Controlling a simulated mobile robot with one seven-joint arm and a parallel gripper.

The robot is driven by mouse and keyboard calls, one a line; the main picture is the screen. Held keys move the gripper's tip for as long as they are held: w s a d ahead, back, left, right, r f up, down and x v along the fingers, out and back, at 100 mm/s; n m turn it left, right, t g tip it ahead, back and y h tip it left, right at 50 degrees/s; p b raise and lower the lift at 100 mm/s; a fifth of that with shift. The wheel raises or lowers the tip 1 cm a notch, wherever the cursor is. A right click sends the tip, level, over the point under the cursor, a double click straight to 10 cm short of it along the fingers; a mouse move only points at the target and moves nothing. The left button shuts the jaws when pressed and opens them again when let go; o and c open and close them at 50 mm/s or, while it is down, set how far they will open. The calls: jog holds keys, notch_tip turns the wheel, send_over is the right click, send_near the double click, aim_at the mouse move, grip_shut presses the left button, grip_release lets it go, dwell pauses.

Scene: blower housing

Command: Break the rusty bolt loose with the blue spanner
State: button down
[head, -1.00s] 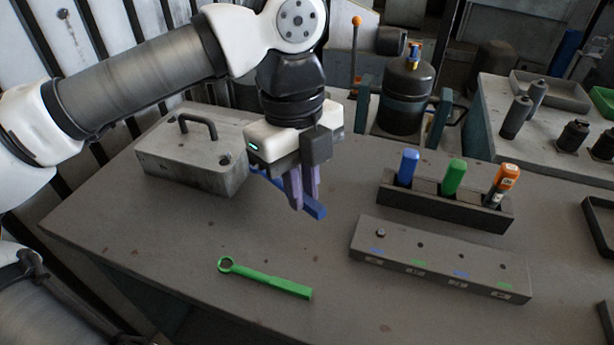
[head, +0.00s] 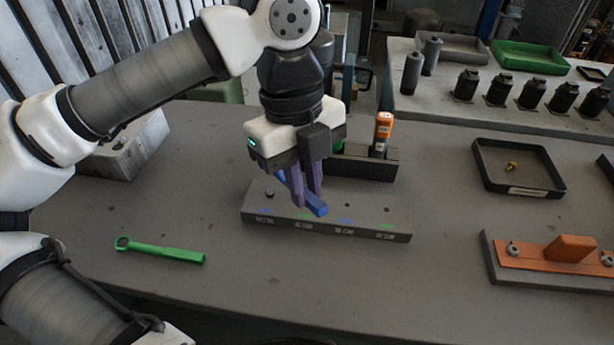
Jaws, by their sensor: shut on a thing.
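My gripper (head: 307,198) is shut on the blue spanner (head: 317,208), whose handle end sticks out at the lower right of the fingers. The rest of the spanner is mostly hidden behind the fingers. It appears in front of or above a long grey block (head: 362,231) with several holes and blue and green marks; I cannot tell the height gap. A small dark bolt head (head: 269,192) stands at the block's left end. Two bolts (head: 513,249) sit on an orange plate at the right. I cannot tell which bolt is the rusty one.
A green spanner (head: 160,250) lies on the table at left. A holder (head: 371,168) with an orange-topped tool stands behind the grey block. A black tray (head: 557,187) holds a small brass-coloured part. A handled grey block (head: 128,160) is partly hidden by my arm. The front table middle is clear.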

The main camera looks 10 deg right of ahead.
jog(key=shift+f+b, duration=2.1)
jog(key=shift+f, duration=0.8)
jog(key=shift+f+b, duration=0.3)
jog(key=shift+b, duration=0.1)
jog(key=a+m, duration=0.2)
jog(key=s+a+m+b, duration=0.1)
jog(key=a+m, duration=0.1)
jog(key=shift+s+a+m+y, duration=0.1)
jog(key=shift+a+m+y, duration=0.3)
jog(key=shift+a, duration=0.1)
